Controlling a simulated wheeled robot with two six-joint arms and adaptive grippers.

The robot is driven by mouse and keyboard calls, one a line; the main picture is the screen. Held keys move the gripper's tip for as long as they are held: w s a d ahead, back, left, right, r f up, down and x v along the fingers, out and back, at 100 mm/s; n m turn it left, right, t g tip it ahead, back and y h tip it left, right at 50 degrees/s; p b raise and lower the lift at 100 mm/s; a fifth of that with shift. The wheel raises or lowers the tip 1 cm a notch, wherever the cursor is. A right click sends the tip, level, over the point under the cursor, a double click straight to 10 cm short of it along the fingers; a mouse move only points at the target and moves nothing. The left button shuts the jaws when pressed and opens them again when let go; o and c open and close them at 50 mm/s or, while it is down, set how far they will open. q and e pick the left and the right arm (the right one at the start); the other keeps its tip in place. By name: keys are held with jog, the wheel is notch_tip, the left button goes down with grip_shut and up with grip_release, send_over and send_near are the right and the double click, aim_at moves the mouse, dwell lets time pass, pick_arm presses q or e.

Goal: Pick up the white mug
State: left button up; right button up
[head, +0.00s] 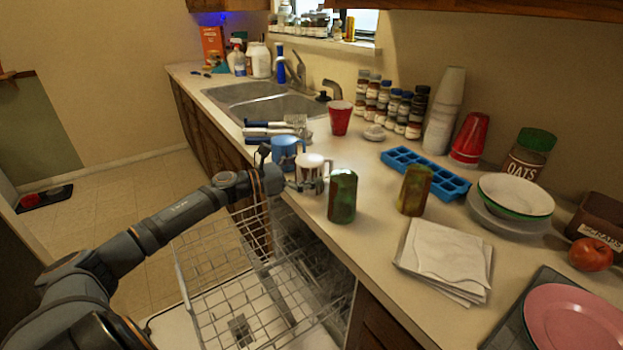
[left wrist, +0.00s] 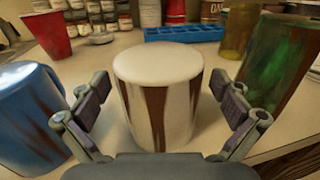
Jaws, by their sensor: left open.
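The white mug (head: 310,170) stands at the front edge of the counter, between a blue mug and a green glass. In the left wrist view the white mug (left wrist: 160,95) is upright with brown streaks on its side, centred between the fingers. My left gripper (head: 290,183) reaches it from the left at the counter edge. In the left wrist view my left gripper (left wrist: 163,108) is open, one finger on each side of the mug, with visible gaps. The mug's handle is not clear in the wrist view. My right gripper is not in view.
A blue mug (head: 285,150) stands close on the left, a green glass (head: 342,195) close on the right. A brownish glass (head: 414,190), blue ice tray (head: 425,172) and red cup (head: 340,117) stand behind. An open dishwasher rack (head: 235,300) lies below the counter edge.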

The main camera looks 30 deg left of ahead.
pick_arm(q)
jog(key=shift+w+d, duration=0.1)
jog(key=shift+w, duration=0.1)
jog(key=c, duration=1.5)
